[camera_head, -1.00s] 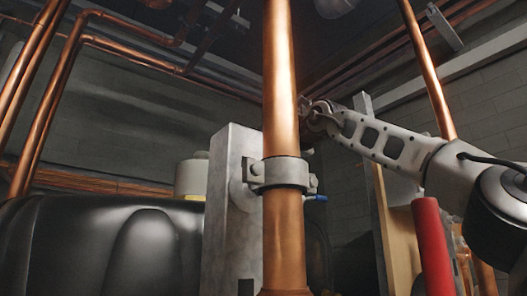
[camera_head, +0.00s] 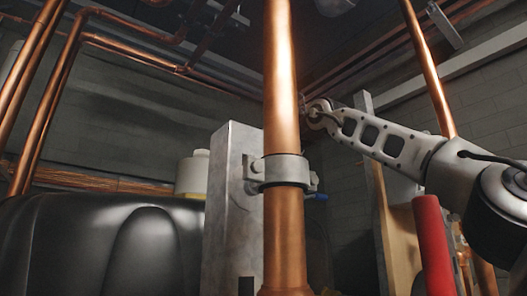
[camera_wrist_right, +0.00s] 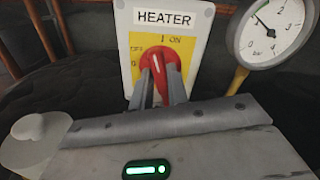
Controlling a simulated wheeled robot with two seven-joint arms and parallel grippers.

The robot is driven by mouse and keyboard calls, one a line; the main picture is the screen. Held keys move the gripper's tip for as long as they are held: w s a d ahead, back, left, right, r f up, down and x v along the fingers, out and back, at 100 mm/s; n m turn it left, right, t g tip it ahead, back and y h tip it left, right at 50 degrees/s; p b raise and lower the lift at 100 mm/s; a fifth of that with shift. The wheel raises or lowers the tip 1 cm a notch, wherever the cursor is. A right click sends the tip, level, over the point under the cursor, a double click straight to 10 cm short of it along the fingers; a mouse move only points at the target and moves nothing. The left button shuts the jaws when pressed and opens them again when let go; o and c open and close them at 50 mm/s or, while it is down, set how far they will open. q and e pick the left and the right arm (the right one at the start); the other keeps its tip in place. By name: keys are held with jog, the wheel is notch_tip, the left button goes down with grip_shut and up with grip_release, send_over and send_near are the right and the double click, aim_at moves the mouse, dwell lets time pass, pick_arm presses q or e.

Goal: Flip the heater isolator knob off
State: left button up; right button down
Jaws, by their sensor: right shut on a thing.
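The red heater isolator knob (camera_wrist_right: 157,63) sits on a yellow plate (camera_wrist_right: 187,47) in the right wrist view, under a white label reading HEATER (camera_wrist_right: 164,18). "1 ON" is printed above the knob, and a partly hidden mark that looks like OFF is at its upper left. The knob's white line points nearly up, leaning slightly left. My right gripper (camera_wrist_right: 161,80) has its two fingers on either side of the knob's grip, shut on it. In the head view my right arm reaches in from the right; its fingertips are hidden behind the copper pipe. My left gripper is not in view.
A pressure gauge (camera_wrist_right: 271,27) stands right of the panel. In the head view a thick vertical copper pipe (camera_head: 283,90) with a clamp (camera_head: 284,170) stands in front. A red pipe (camera_head: 433,245) stands below my right arm, and a black tank (camera_head: 100,245) is at left.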

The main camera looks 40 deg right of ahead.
jog(key=shift+f+n, duration=0.1)
jog(key=shift+n, duration=7)
jog(key=shift+a+n, duration=0.1)
jog(key=shift+n, duration=0.2)
jog(key=c, duration=1.4)
grip_release()
jog(key=shift+o, duration=0.2)
